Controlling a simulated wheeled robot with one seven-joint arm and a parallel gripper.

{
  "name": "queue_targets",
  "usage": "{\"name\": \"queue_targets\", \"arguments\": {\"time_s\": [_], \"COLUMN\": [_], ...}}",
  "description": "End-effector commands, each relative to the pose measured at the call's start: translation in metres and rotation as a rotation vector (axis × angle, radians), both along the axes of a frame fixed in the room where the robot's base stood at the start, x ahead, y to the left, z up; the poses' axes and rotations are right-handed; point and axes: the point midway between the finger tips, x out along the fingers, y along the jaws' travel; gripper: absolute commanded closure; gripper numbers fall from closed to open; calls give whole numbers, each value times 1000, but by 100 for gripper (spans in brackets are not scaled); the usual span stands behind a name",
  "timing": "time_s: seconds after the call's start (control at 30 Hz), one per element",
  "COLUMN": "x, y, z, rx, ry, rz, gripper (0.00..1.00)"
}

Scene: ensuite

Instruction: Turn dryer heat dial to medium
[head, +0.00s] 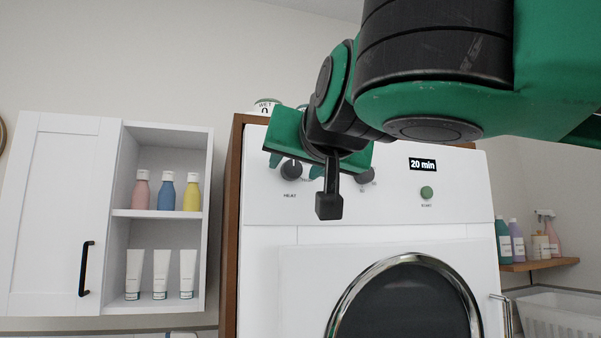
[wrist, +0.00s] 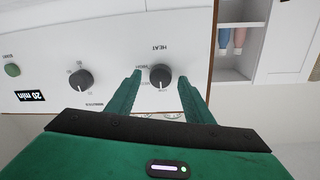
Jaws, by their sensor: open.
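The white dryer (head: 270,280) carries a dark round heat dial (head: 291,170) at the left of its front panel, with the word HEAT below it. The dial also shows in the upside-down wrist view (wrist: 160,76), with a pale mark at its lower edge there; its setting is too small to read surely. My gripper (head: 294,168) is in front of the panel, its green fingers open. In the wrist view my gripper (wrist: 160,77) has one finger on each side of the heat dial, with gaps between fingers and dial.
A second dark dial (wrist: 80,79) sits beside the heat dial, with a green start button (head: 427,193) and a display (head: 423,165) reading 20 min. The round dryer door (head: 400,262) is below. A white cabinet (head: 60,215) with bottles stands at left, a bottle shelf (head: 540,264) at right.

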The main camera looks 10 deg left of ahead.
Motion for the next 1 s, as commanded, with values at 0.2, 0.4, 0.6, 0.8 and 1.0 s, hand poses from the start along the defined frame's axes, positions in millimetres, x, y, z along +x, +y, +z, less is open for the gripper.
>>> {"name": "queue_targets", "arguments": {"time_s": [0.2, 0.4, 0.6, 0.8, 1.0], "x": [4, 4, 4, 4, 5], "y": [2, 2, 8, 2, 1], "z": [0, 0, -1, 0, 0], "rx": [0, 0, -1, 13, 75], "ry": [0, 0, 2, 8, 46], "rz": [0, 0, 1, -1, -3], "gripper": [53, 65, 94, 94, 94]}}
